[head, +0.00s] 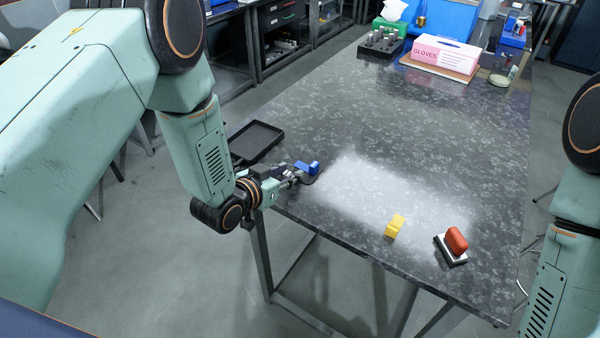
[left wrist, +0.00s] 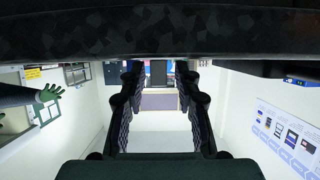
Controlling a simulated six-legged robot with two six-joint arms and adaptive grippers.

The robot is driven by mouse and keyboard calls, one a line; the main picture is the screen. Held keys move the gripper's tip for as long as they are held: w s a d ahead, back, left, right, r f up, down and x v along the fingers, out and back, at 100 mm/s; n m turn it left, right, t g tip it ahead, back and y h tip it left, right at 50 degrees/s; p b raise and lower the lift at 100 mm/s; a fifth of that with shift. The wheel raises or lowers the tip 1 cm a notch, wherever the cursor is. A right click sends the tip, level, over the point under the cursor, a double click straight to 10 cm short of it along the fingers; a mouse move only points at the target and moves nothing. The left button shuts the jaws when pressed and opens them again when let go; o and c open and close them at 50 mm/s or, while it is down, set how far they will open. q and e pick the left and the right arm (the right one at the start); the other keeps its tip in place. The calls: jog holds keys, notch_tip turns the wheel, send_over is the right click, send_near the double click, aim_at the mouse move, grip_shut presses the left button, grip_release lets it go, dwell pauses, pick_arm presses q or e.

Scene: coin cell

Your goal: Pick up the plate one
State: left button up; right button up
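My left gripper (head: 292,177) is low at the table's left edge, pointing right. In the left wrist view its two dark fingers (left wrist: 160,110) stand apart with a clear gap and nothing visibly held. A small blue piece (head: 313,168) with a dark base sits right at the fingertips in the head view; I cannot tell whether they touch. A yellow block (head: 395,227) stands near the front edge. A red rounded piece (head: 457,240) stands on a black and white base (head: 450,252) to its right. Nothing in view is clearly marked as the plate. My right gripper is out of view.
A shallow black tray (head: 256,140) lies at the table's left edge, behind my left gripper. A pink and white glove box (head: 443,54), a dark rack (head: 380,43) and blue bins stand at the far end. The middle of the speckled table (head: 400,130) is clear.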

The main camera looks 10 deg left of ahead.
pick_arm(q)
jog(key=shift+s+r, duration=0.1)
jog(key=c, duration=0.3)
grip_shut()
